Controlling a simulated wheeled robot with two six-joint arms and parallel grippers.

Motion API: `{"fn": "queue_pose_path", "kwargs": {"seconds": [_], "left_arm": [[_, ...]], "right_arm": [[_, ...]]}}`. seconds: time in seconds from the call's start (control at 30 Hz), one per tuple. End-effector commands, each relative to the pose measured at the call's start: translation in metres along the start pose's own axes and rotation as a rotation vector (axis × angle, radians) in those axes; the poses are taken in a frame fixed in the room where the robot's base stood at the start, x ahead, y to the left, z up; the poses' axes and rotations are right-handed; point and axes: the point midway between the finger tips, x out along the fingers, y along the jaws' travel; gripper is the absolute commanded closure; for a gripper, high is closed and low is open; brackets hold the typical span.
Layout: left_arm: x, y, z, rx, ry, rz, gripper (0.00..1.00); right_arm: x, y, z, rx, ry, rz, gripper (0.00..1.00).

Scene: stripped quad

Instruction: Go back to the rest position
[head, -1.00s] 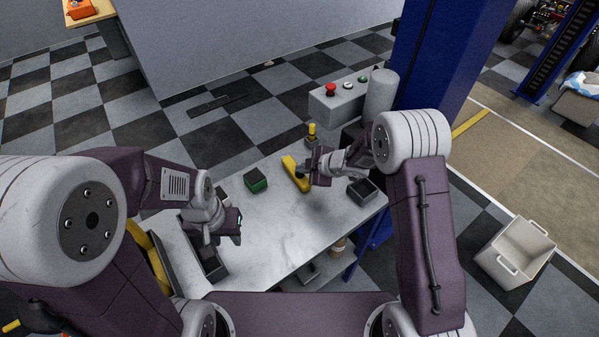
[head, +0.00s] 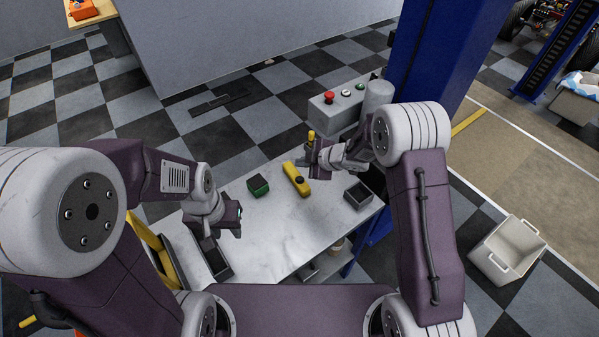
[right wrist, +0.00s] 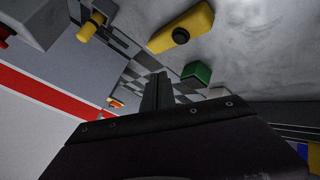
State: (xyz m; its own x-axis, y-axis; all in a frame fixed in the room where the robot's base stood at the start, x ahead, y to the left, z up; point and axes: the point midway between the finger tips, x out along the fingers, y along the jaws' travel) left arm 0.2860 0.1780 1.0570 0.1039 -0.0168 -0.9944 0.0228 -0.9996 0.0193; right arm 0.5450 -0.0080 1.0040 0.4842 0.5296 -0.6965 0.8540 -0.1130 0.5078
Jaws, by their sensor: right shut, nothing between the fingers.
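My right gripper (head: 317,157) is shut and empty above the far right part of the workbench. It is beyond and to the right of the yellow device with a black button (head: 296,180), apart from it. In the right wrist view its closed fingers (right wrist: 158,88) show with nothing between them. My left gripper (head: 236,219) hangs over the left part of the bench, near the long dark tray (head: 222,271). Its fingertips are too small and dark to tell whether they are open.
The pale workbench (head: 275,235) holds a green and black block (head: 258,185) and a small dark tray (head: 357,195). A grey control box (head: 323,112) with a red button and a yellow-topped item (head: 311,136) are at the back. A blue post (head: 440,50) rises at right.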

Motion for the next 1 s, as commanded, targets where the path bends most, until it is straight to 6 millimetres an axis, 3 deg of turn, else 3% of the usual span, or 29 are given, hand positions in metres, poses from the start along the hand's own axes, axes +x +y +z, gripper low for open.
{"fn": "queue_pose_path", "kwargs": {"seconds": [0.47,0.53,0.63,0.7,0.77,0.87,0.9,1.0], "left_arm": [[-0.001,0.000,0.000,0.000,0.000,0.000,0.64],[0.000,0.000,0.000,0.000,0.000,0.000,0.64],[0.001,0.000,0.000,0.000,0.000,0.000,0.64],[0.004,0.000,0.000,0.000,0.000,0.000,0.64],[0.005,0.000,0.001,0.000,0.000,0.000,0.64],[0.008,0.000,0.001,0.000,0.000,0.000,0.64],[0.008,0.000,0.001,0.000,0.000,0.000,0.64],[0.008,0.000,0.001,0.000,0.000,0.000,0.64]], "right_arm": [[-0.001,0.001,0.000,0.001,-0.001,0.001,1.00],[-0.006,0.010,-0.001,-0.003,0.000,0.021,1.00],[-0.034,0.045,-0.014,-0.024,0.008,0.100,1.00],[-0.075,0.071,-0.020,0.036,-0.013,0.195,1.00],[-0.114,0.081,-0.006,0.176,-0.092,0.278,1.00],[-0.177,0.052,0.038,0.546,-0.284,0.365,1.00],[-0.195,0.026,0.055,0.704,-0.360,0.369,1.00],[-0.225,-0.050,0.078,1.055,-0.520,0.320,1.00]]}}
